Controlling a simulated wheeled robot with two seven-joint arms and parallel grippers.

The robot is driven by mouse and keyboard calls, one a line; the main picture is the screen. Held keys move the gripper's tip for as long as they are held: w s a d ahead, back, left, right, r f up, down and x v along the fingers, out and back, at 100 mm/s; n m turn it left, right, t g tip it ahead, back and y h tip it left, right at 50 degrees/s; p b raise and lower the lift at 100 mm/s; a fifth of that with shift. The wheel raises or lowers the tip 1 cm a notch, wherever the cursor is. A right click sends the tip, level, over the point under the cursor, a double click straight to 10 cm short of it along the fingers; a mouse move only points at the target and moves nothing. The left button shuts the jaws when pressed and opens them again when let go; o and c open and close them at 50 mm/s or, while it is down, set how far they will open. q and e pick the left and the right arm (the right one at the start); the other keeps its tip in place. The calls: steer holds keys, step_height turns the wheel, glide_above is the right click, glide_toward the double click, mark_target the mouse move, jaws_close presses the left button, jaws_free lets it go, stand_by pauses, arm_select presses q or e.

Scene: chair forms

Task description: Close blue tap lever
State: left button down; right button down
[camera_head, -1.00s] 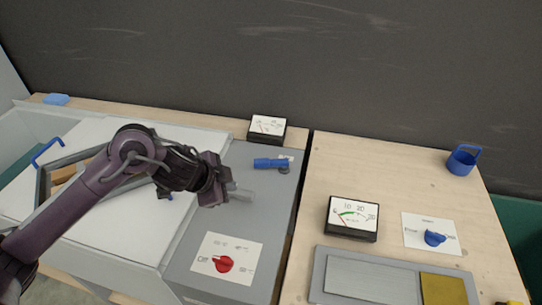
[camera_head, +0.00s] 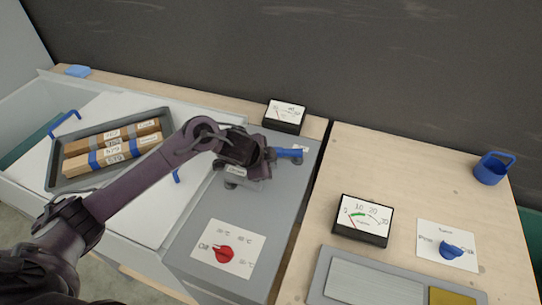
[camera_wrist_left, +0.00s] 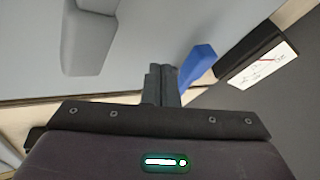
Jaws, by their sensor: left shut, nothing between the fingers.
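The blue tap lever (camera_head: 289,153) lies above the grey cabinet top (camera_head: 213,205), towards its back. My left arm hides its left part in the head view. My left gripper (camera_head: 268,156) is beside the lever, with its fingers mostly hidden there. In the left wrist view the blue lever (camera_wrist_left: 199,64) is just right of the shut, empty fingers (camera_wrist_left: 162,82). Whether they touch it I cannot tell. My right gripper is not in view.
A black gauge (camera_head: 285,115) stands behind the lever. A red knob (camera_head: 224,253) is at the cabinet's front. A tray (camera_head: 58,158) with labelled boxes lies left. Another gauge (camera_head: 362,219), a blue knob (camera_head: 452,250) and a blue cup (camera_head: 491,169) are on the right-hand wooden top.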

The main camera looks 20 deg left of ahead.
arm_select(q)
steer(key=shift+w+a+r, duration=0.1)
steer(key=shift+w+a, duration=0.05)
steer(key=shift+w, duration=0.3)
steer(key=shift+w+a+r, duration=0.1)
steer(key=shift+w, duration=0.35)
steer(key=shift+w+a, duration=0.1)
steer(key=shift+w, duration=0.2)
steer(key=shift+f, duration=0.1)
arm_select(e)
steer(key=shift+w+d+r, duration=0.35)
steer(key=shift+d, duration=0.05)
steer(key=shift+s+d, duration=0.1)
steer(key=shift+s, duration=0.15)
arm_select(q)
steer(key=shift+w+a+m+g+h, duration=0.2)
steer(key=shift+w+a+m+h, duration=0.15)
steer(key=shift+m, duration=0.2)
steer(key=shift+w+a+m+g+h, duration=0.2)
steer(key=shift+w+m+h, duration=0.05)
steer(key=shift+w+m, duration=0.25)
steer(key=shift+w+a, duration=0.2)
steer(key=shift+w, duration=0.15)
steer(key=shift+p, duration=0.3)
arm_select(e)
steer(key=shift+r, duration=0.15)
